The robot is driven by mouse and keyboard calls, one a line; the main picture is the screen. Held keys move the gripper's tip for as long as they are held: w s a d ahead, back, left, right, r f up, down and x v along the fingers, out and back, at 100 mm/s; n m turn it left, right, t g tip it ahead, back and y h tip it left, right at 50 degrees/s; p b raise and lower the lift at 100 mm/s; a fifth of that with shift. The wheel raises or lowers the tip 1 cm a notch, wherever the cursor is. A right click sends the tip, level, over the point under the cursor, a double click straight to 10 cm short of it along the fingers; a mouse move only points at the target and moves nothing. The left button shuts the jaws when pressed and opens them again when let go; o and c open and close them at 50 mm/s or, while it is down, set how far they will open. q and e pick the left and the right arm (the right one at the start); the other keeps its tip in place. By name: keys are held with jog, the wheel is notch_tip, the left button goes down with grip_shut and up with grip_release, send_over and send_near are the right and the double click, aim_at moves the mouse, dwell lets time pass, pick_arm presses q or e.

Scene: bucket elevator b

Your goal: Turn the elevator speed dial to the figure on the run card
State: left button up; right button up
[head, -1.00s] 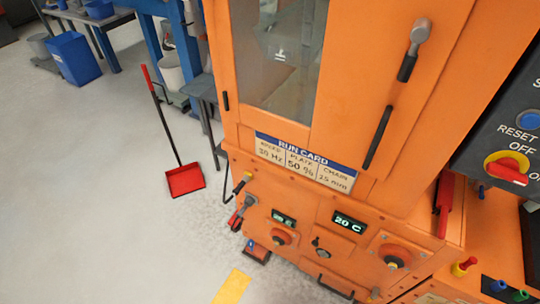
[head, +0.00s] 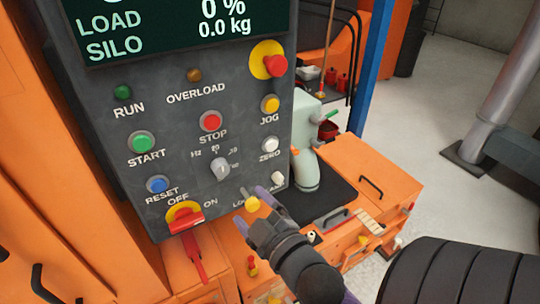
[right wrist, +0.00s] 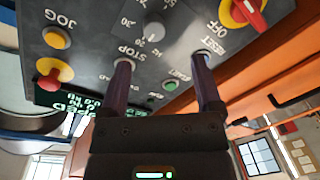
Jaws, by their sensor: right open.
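The speed dial (head: 219,168) is a grey knob on the dark control panel (head: 180,115), with Hz figures around it; 20 is legible above it, but its exact setting is not. In the right wrist view, the dial (right wrist: 153,28) appears upside down, beyond the fingertips. My right gripper (head: 250,208) is open, below and right of the dial in the head view. In the right wrist view, the open gripper (right wrist: 160,62) has nothing between its fingers, which appear apart from the dial. The run card and left gripper are out of view.
A red STOP button (head: 210,121) sits just above the dial, and a white ZERO button (head: 269,144) to its right. A red rotary switch (head: 185,218) is lower left.

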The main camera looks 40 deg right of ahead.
aim_at(223, 171)
jog(key=w, duration=0.3)
jog(key=w+r, duration=0.1)
jog(key=w, duration=0.2)
jog(key=w+d, duration=0.1)
jog(key=w, duration=0.1)
jog(key=shift+w+r, duration=0.2)
jog(key=shift+w, duration=0.6)
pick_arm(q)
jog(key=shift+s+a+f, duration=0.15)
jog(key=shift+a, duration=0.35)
pick_arm(e)
jog(key=c, duration=0.4)
grip_shut()
